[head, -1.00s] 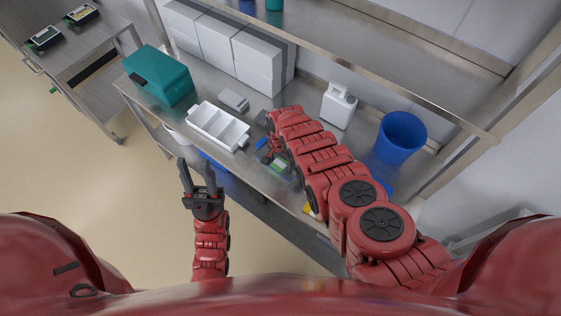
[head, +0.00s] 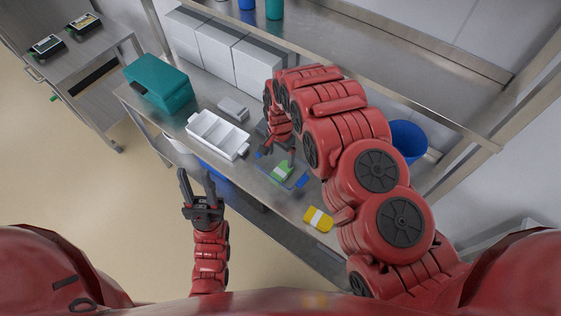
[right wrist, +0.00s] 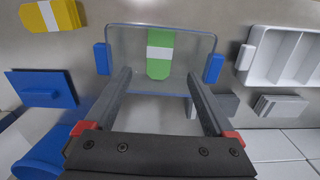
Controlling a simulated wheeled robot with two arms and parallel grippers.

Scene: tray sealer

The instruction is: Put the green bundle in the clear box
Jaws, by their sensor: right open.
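The green bundle (head: 283,170) has a white band and lies inside the outline of the clear box, towards its front side. The clear box has blue side clips; its rim (right wrist: 190,34) shows in the right wrist view, with the green bundle (right wrist: 160,65) at its middle. My right gripper (head: 277,154) is open and empty above the box, its fingers spread to either side of the bundle and apart from it. My left gripper (head: 196,172) is open and empty in front of the bench, away from the box.
A white divided tray (head: 217,134) stands left of the box, with a grey block (head: 233,108) behind it. A yellow bundle (head: 318,219) lies near the bench's front edge. A teal case (head: 158,82), white cartons (head: 205,47) and a blue bin (head: 408,140) stand around.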

